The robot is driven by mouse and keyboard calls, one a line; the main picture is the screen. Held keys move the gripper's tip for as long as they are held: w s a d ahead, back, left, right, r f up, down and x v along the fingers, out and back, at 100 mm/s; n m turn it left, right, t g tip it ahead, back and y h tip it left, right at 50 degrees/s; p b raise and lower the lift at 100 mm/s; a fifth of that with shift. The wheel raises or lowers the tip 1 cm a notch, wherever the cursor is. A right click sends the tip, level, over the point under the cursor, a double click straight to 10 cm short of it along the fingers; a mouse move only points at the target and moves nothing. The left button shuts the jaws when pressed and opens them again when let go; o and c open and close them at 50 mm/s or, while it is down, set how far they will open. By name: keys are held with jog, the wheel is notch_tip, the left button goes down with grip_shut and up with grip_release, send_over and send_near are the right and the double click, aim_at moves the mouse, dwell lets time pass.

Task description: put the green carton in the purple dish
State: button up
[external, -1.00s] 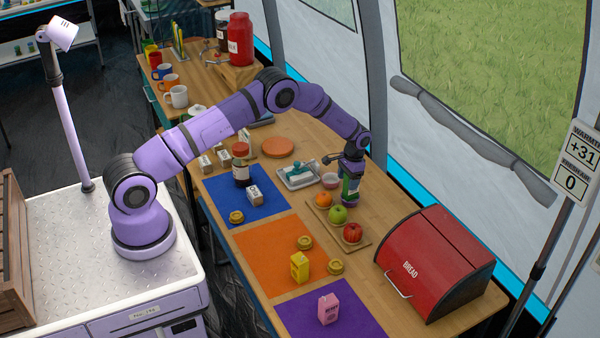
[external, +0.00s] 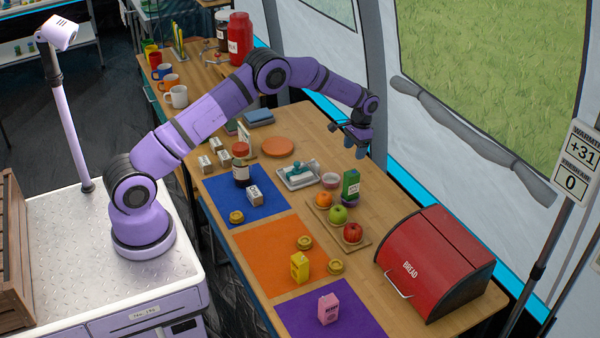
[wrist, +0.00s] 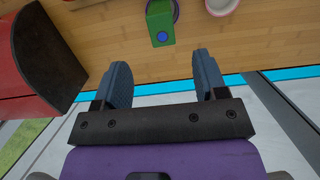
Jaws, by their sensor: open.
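The green carton (external: 350,186) stands upright near the back edge of the table, behind the fruit board. In the wrist view its top (wrist: 160,22) shows near the upper edge of the picture. A dark purple rim, seemingly of the purple dish (wrist: 177,10), shows close around the carton, which appears to stand in it. The dish is mostly hidden, and I cannot make it out clearly in the external view. My gripper (external: 359,150) is open and empty, above and apart from the carton. Its two fingers (wrist: 160,65) show spread in the wrist view.
A small pinkish bowl (external: 330,180) stands left of the carton. In front are an orange (external: 324,199), a green apple (external: 338,214) and a red apple (external: 352,233) on a board. A red bread bin (external: 435,262) is at the right. The tent wall is close behind.

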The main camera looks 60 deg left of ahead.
jog(key=s+d+r+t, duration=0.1)
jog(key=s+r, duration=0.2)
jog(key=r, duration=0.6)
jog(key=s+d+r+t, duration=0.1)
jog(key=s+r, duration=0.3)
jog(key=r, duration=0.5)
jog(key=s+d+r+t, duration=0.2)
jog(key=s+d+r, duration=0.1)
jog(key=s+r, duration=1.2)
jog(key=s+d+r+t, duration=0.1)
jog(key=s+r, duration=0.2)
jog(key=s, duration=0.6)
jog(key=s+d+r, duration=0.1)
jog(key=s+r, duration=0.2)
jog(key=s, duration=0.6)
jog(key=s+f+t, duration=0.2)
jog(key=s+f, duration=0.2)
jog(key=s, duration=1.1)
jog(key=shift+d+f, duration=0.2)
